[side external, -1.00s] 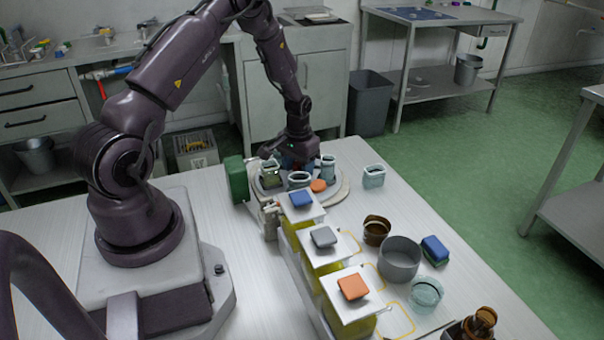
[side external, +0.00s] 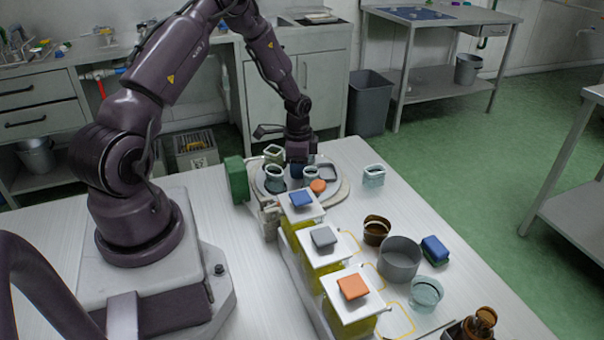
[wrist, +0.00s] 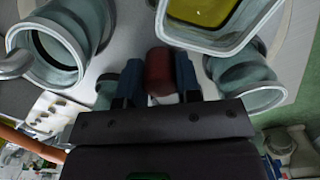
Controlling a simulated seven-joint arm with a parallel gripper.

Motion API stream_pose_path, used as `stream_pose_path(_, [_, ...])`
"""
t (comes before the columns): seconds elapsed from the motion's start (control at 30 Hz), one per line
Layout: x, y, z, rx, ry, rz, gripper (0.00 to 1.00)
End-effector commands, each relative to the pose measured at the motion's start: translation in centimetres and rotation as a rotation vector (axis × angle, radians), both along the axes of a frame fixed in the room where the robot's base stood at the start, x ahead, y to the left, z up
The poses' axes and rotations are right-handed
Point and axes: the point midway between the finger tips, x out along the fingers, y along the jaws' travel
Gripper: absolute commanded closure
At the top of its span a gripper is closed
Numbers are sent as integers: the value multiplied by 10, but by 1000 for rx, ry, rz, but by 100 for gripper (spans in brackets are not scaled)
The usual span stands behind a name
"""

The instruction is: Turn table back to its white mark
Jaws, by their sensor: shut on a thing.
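The turntable (side external: 262,190) is a pale round disc at the far end of the white bench, with several glass jars standing on it. My gripper (side external: 297,172) reaches down among the jars from above. In the wrist view my gripper (wrist: 159,80) has its blue-padded fingers closed on a red-brown knob (wrist: 160,68) that stands up from the disc. A square jar with yellow-green contents (wrist: 215,15) and a round open jar (wrist: 60,45) stand close to the fingers. I cannot make out the white mark for certain.
A green round part (side external: 236,180) stands at the turntable's left. A grey pot (side external: 400,258) and a square glass jar (side external: 373,175) stand to the right.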

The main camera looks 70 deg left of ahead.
Motion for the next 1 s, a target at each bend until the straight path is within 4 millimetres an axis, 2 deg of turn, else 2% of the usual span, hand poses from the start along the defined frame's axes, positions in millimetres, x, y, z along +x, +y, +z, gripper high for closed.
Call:
stream_pose_path(0.1, [0, 0, 0, 0, -1, -84, 86])
stream_pose_path(0.57, [1, 0, 0, 0, -1, -123, 86])
stream_pose_path(1.0, [0, 0, 0, 0, -2, -898, 86])
